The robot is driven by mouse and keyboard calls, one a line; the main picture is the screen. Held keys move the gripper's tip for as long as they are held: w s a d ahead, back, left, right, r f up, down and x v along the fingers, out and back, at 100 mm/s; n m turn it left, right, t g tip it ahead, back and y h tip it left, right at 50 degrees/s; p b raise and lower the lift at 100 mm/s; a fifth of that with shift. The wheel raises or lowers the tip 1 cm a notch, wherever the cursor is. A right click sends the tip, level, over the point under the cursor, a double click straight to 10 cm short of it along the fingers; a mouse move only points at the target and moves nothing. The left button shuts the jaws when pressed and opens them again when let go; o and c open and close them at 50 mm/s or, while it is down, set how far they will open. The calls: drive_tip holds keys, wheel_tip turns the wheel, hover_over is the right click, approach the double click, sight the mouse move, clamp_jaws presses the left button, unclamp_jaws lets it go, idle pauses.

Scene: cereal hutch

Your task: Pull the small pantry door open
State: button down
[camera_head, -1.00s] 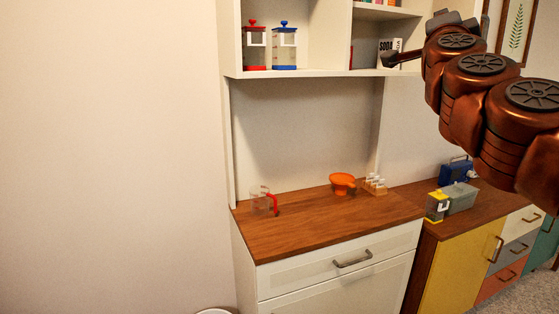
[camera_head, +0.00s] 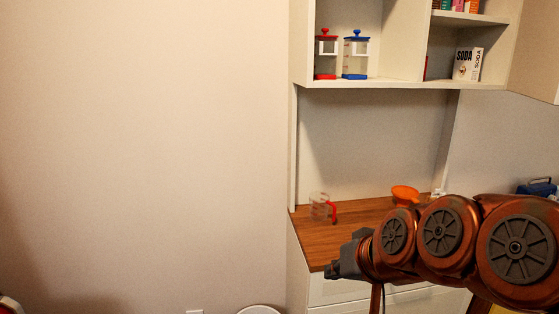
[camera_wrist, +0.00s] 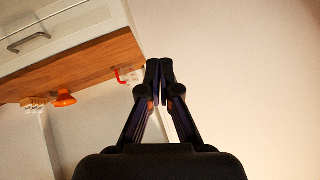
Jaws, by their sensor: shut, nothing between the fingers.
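A pale door-like panel (camera_head: 535,55) stands at the upper right of the head view, at the right side of the hutch shelves. It angles outward from the shelf front and is cut off by the frame edge, and no handle shows on it. I cannot tell how far it is swung. My gripper (camera_head: 332,271) is low in front of the counter, well below and left of the panel, pointing left. In the wrist view my gripper (camera_wrist: 160,64) has its fingertips together with nothing between them. The panel is not in the wrist view.
The open shelves hold a red-lidded jar (camera_head: 327,58), a blue-lidded jar (camera_head: 356,58) and a soda box (camera_head: 467,64). A measuring cup (camera_head: 320,207) and an orange funnel (camera_head: 404,195) sit on the wooden counter (camera_head: 350,220). Bare wall fills the left.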

drive_tip(key=s+d+f+g+h, duration=0.2)
drive_tip(key=s+d+f+g, duration=0.2)
drive_tip(key=s+f, duration=0.6)
drive_tip(key=shift+s+g+p, duration=0.35)
drive_tip(key=shift+s+g, duration=0.35)
drive_tip(key=shift+s, duration=0.35)
drive_tip(key=c, duration=1.8)
unclamp_jaws()
drive_tip(key=s+d+f+g, duration=0.1)
drive_tip(key=s, duration=0.2)
drive_tip(key=s+d+f+g+h, duration=0.1)
drive_tip(key=s, duration=0.3)
drive_tip(key=s+d+f+g+h, duration=0.1)
drive_tip(key=s+d, duration=0.1)
drive_tip(key=s, duration=0.1)
drive_tip(key=shift+s+f+g, duration=0.15)
drive_tip(key=shift+f+g, duration=0.05)
drive_tip(key=shift+g, duration=0.2)
drive_tip(key=shift+c, duration=0.2)
drive_tip(key=shift+o, duration=0.8)
drive_tip(key=shift+s+d, duration=0.1)
drive_tip(key=shift+s, duration=0.2)
drive_tip(key=shift+o, duration=1.1)
drive_tip(key=shift+d, duration=0.15)
